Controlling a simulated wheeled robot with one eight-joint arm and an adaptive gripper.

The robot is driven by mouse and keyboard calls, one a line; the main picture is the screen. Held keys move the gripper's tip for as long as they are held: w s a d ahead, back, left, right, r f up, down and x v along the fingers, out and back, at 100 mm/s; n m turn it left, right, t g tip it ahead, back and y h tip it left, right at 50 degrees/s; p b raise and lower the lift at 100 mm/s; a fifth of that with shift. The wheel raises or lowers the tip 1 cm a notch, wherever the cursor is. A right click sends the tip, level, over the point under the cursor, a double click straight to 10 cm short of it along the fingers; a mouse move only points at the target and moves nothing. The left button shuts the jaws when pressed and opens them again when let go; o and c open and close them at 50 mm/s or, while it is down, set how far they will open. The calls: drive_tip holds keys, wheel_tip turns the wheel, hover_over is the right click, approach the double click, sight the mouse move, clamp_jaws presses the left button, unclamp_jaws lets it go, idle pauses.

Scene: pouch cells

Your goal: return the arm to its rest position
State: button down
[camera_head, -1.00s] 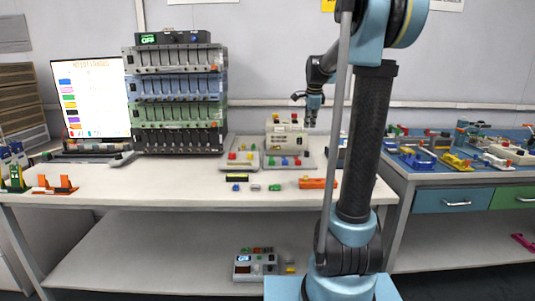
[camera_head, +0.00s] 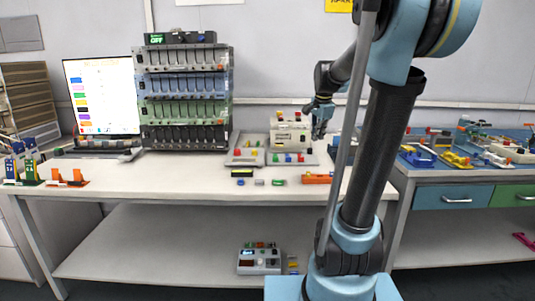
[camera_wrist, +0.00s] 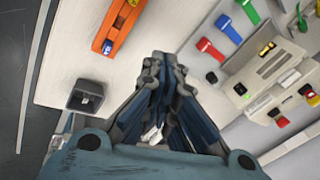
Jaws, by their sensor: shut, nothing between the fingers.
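My gripper (camera_head: 319,122) hangs in the air in front of the right end of the beige device (camera_head: 288,132) on the white bench. In the wrist view my gripper (camera_wrist: 165,62) points over the bench top, with its fingers drawn together and nothing held between them. My arm rises from the base at the right and bends down toward the bench. Whether the gripper touches the device cannot be told from the head view; it looks apart from it in the wrist view.
An orange fixture (camera_head: 317,178) lies on the bench, and it shows in the wrist view (camera_wrist: 118,27) near a dark square cup (camera_wrist: 86,97). A rack of cells (camera_head: 184,97) and a screen (camera_head: 101,95) stand at the left.

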drive_tip(key=s+f+n, duration=0.7)
drive_tip(key=s+f, duration=0.2)
drive_tip(key=s, duration=0.6)
drive_tip(key=s+a+f+n+g, duration=0.1)
drive_tip(key=s+f+n, duration=0.5)
drive_tip(key=s+f, duration=0.4)
drive_tip(key=s, duration=0.5)
drive_tip(key=shift+n, duration=0.4)
